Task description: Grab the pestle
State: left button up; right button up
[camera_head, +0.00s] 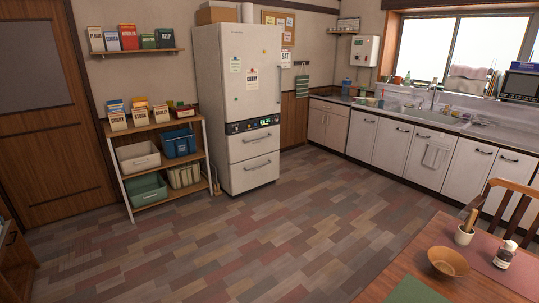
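A wooden stick-like thing, which looks like the pestle (470,219), stands tilted in a small pale cup or mortar (463,238). The cup is on the wooden dining table (448,287) at the lower right of the head view. The lower end of the pestle is hidden inside the cup. Neither of my grippers is in view.
A wooden chair (513,202) stands behind the table. The wooden floor (245,245) is clear up to the fridge (241,105), shelf (157,128) and kitchen counter.

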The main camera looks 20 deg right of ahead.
aim_at(470, 221)
jog(key=i, duration=2.8)
jog(key=z, duration=4.75)
jog(key=i, duration=0.5)
jog(key=u, duration=0.05)
